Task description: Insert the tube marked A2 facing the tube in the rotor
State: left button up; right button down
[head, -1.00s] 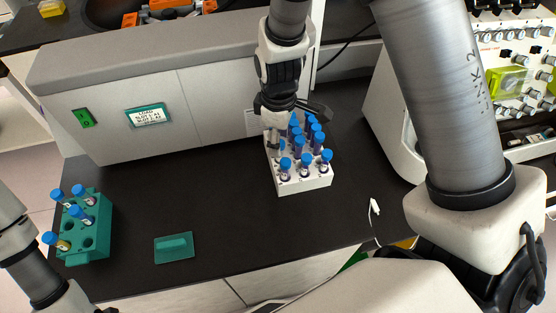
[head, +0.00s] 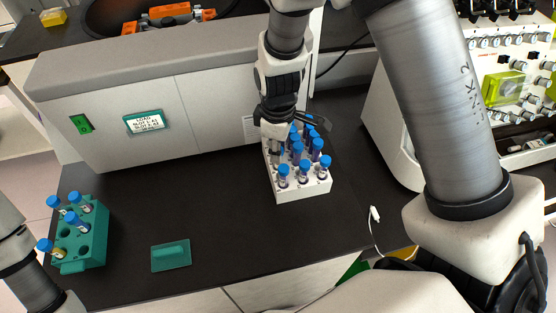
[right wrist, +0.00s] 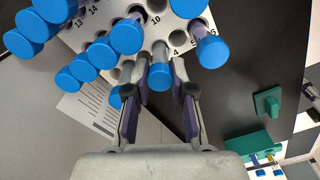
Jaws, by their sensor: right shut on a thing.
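A white numbered rack (head: 302,190) full of blue-capped tubes stands on the dark bench. My right gripper (head: 276,150) is at the rack's left side. In the right wrist view its fingers (right wrist: 160,95) are shut on a blue-capped tube (right wrist: 159,77) at the rack's edge. I cannot tell whether this tube is clear of its hole. Tube marks are not readable, so I cannot tell which is A2. The rotor, with orange buckets (head: 168,18), sits in a dark round bowl at the back, partly cut off. My left arm shows at the left edge; its gripper is out of view.
A teal rack (head: 92,250) with several blue-capped tubes stands at the left. A small teal block (head: 171,255) lies on the bench.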

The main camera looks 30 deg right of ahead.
jog(key=shift+r, duration=0.1)
notch_tip(320, 180, up, 7)
jog(key=p, duration=0.6)
dwell(1.0)
